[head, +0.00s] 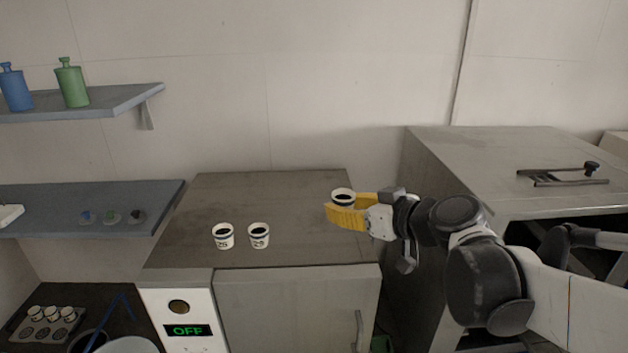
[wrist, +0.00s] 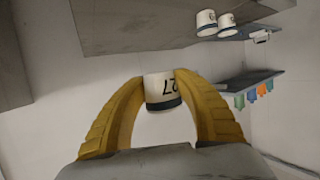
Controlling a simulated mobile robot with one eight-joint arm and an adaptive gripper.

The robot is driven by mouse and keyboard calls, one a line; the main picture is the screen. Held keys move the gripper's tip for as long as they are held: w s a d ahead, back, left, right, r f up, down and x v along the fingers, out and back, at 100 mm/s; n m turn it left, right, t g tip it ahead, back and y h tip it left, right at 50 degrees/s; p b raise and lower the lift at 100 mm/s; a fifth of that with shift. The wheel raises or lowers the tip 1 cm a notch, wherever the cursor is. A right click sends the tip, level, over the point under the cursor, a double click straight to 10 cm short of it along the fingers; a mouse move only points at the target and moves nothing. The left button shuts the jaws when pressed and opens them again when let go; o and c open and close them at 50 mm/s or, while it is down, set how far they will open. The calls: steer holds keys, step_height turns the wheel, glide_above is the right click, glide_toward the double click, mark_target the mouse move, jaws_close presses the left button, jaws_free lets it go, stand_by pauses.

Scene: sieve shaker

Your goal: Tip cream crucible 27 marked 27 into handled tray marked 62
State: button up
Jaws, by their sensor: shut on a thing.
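The cream crucible 27 (head: 343,193) is held between the yellow fingers of my gripper (head: 345,213), raised at the right end of the grey cabinet top. Its dark opening faces up in the head view, and it looks about upright. In the wrist view the crucible (wrist: 162,90) sits between both fingertips of my gripper (wrist: 160,82), and the mark 27 shows upside down. I cannot make out a tray marked 62 in either view.
Two similar crucibles, one marked 25 (head: 223,237) and another (head: 259,236), stand on the cabinet top (head: 300,195). A dark metal frame with a knob (head: 565,178) lies on the right cabinet. A rack of small cups (head: 45,325) is at lower left.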

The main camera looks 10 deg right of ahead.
steer(key=s+r+p, duration=0.2)
steer(key=s+p, duration=0.2)
steer(key=s, duration=0.3)
steer(key=shift+s+a+r+p, duration=0.15)
steer(key=shift+s+p, duration=0.1)
steer(key=shift+p, duration=0.05)
